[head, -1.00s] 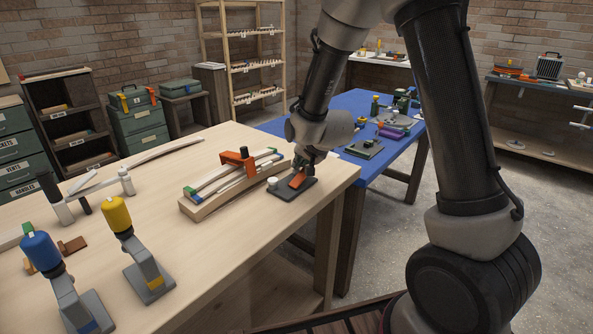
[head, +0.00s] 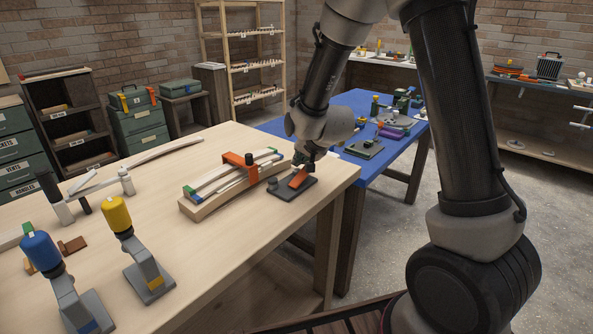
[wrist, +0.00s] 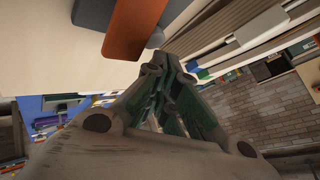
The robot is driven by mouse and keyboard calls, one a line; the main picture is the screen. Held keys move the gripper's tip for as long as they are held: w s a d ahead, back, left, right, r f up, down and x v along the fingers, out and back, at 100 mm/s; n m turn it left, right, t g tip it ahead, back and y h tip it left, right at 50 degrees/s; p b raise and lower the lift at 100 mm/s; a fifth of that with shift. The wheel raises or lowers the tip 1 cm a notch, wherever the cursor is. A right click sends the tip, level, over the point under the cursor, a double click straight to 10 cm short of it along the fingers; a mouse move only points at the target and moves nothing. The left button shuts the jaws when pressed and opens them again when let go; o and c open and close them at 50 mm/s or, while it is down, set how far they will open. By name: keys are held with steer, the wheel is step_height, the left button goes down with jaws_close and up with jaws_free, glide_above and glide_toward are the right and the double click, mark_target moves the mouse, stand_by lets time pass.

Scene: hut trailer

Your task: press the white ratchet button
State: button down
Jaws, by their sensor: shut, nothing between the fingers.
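A dark grey plate (head: 298,190) lies near the far right corner of the wooden bench, with an orange bar (head: 299,178) on it. A small round button (head: 272,183) sits at the plate's left end; it looks grey now, not white. My gripper (head: 301,163) is shut and empty, pointing down just above and behind the orange bar, to the right of the button. In the wrist view my gripper (wrist: 168,62) is close to the orange bar (wrist: 135,28) and a grey rounded piece (wrist: 155,38), probably the button. I cannot tell whether the fingers touch anything.
A wooden fixture with an orange clamp (head: 240,163) and coloured strips stands left of the plate. Blue-topped (head: 42,251) and yellow-topped (head: 118,215) tools stand at the near left. A blue table (head: 345,110) with several parts is behind. The bench middle is clear.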

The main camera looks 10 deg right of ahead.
mark_target(299, 169)
steer(key=shift+r, duration=0.3)
steer(key=shift+r, duration=2.4)
steer(key=s+f+n+g, duration=0.1)
steer(key=s, duration=0.1)
steer(key=s+f+n+g, duration=0.1)
steer(key=s+f+g, duration=0.1)
steer(key=s+f, duration=0.1)
steer(key=shift+s+a+n+y, duration=0.3)
steer(key=shift+s+a+n, duration=0.05)
steer(key=shift+a+n, duration=0.05)
steer(key=s+g, duration=0.1)
steer(key=s, duration=0.1)
steer(key=s+d+r+n+g, duration=0.1)
steer(key=s, duration=0.2)
steer(key=s+d+n, duration=0.1)
steer(key=s, duration=0.1)
steer(key=shift+s+r+g, duration=0.25)
steer(key=shift+s+g, duration=0.15)
steer(key=s+d+r, duration=0.4)
steer(key=s, duration=0.3)
steer(key=s+d+r+n+h, duration=0.1)
steer(key=s+d+r, duration=0.4)
steer(key=s, duration=0.2)
steer(key=s+d+r+n+t+h, duration=0.1)
steer(key=s+d+r, duration=0.3)
steer(key=s, duration=0.3)
steer(key=shift+s+d+r, duration=0.4)
steer(key=shift+r, duration=0.25)
